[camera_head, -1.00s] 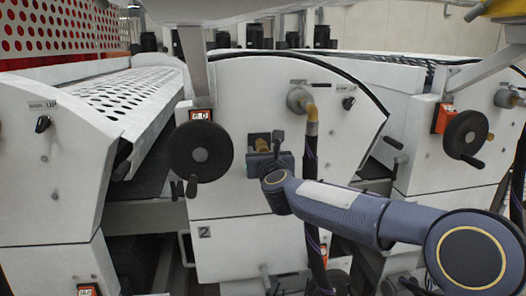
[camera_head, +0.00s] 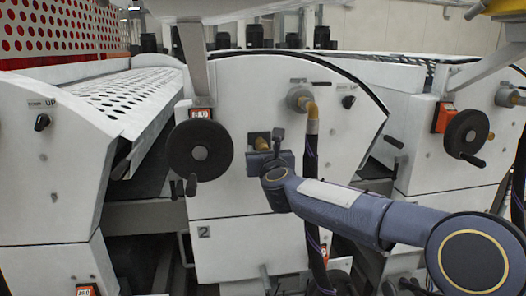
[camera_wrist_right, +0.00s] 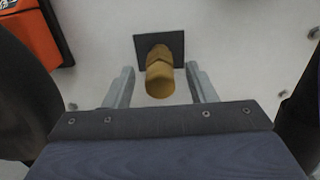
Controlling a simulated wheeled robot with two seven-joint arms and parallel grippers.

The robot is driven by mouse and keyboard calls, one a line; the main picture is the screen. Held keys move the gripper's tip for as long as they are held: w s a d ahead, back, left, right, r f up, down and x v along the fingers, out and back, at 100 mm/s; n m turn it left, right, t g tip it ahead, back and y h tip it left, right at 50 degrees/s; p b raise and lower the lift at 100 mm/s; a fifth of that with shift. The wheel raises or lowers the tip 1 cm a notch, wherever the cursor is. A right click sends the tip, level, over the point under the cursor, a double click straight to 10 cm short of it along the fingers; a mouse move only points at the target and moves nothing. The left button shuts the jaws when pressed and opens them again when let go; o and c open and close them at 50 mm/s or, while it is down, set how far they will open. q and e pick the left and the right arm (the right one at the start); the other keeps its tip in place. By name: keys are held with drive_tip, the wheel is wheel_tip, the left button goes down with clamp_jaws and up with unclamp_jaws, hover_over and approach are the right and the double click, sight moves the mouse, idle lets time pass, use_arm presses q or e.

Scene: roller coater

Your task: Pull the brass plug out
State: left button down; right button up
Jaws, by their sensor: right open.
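The brass plug (camera_wrist_right: 160,75) sticks out of a dark square plate (camera_wrist_right: 174,42) on the white machine panel. In the right wrist view it lies between the two fingers of my right gripper (camera_wrist_right: 162,84), which are open, with a gap visible on each side. In the head view the plug (camera_head: 262,144) shows just above and left of my right gripper (camera_head: 268,154), partly hidden by it. I cannot tell exactly how far along the plug the fingertips reach. My left gripper is not in view.
A black handwheel (camera_head: 200,147) with a handle is left of the plug. A brass elbow fitting with a dark hose (camera_head: 311,150) runs down just right of my right gripper. A small black knob (camera_head: 348,102) is further right. White panel surrounds the plug.

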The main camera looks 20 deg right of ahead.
clamp_jaws()
idle(0.4)
drive_tip(key=shift+b+v, duration=0.8)
drive_tip(key=shift+v, duration=2.2)
drive_tip(key=shift+s, duration=0.1)
drive_tip(key=shift+b+v, duration=0.45)
drive_tip(key=shift+v, duration=0.95)
